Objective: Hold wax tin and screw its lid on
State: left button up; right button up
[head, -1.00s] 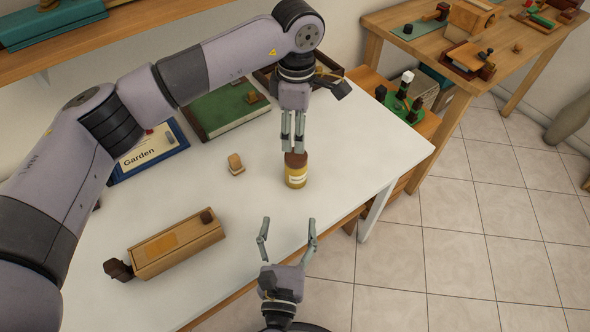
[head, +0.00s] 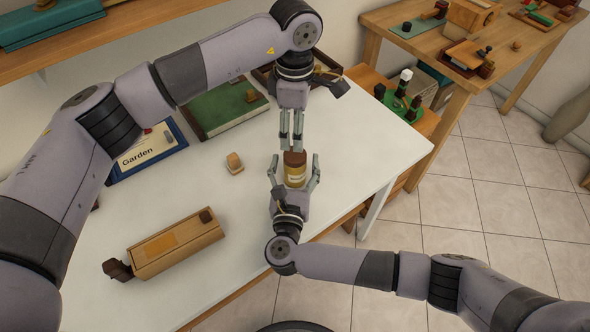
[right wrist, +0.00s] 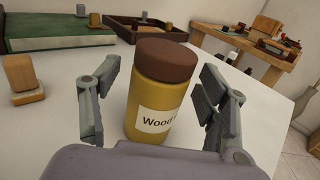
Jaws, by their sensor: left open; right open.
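The wax tin (head: 295,177) is a yellow jar with a white label, upright near the white table's right edge. Its brown lid (head: 294,158) sits on top; I cannot tell how tightly. In the right wrist view the tin (right wrist: 157,110) and lid (right wrist: 164,58) stand between the fingers of my right gripper (right wrist: 160,108), with a gap showing on both sides. That gripper (head: 294,170) is open around the tin in the head view. My left gripper (head: 291,146) is open and empty, pointing down just above the lid. It does not show in the right wrist view.
A wooden box (head: 178,245) lies front left on the table. A small wooden block (head: 234,163) stands left of the tin. A green board (head: 225,108), a Garden book (head: 148,150) and a dark tray (head: 325,75) lie behind. The table (head: 240,205) is clear between these.

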jog(key=shift+w, duration=0.45)
grip_shut()
dwell(0.7)
